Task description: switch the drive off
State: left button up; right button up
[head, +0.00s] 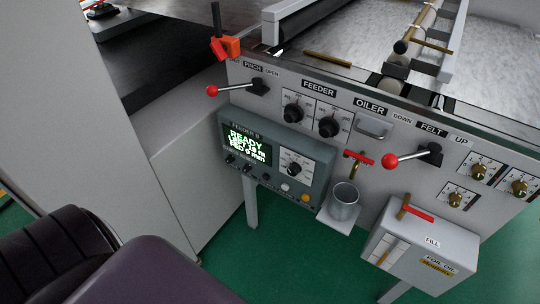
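A grey control box labelled FEEDER (226,163) hangs on the front of the machine panel. Its lit screen (248,145) reads READY in green, with smaller lines below too blurred to read. A rotary knob (295,168) sits to the right of the screen, with small black knobs (237,162) below the screen. A white button (285,187) and an orange button (306,198) are along its lower right edge. I cannot make out a label saying drive. Neither gripper is in view.
The panel (350,97) carries a red-balled PINCH lever (212,91), two FEEDER knobs (293,112) and a red-balled FELT lever (390,161). A metal cup (344,203) stands on a small shelf below a red-handled tap (358,158). A grey oil box (420,245) juts out at lower right.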

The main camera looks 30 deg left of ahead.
aim_at(231, 158)
jog(key=u, duration=1.45)
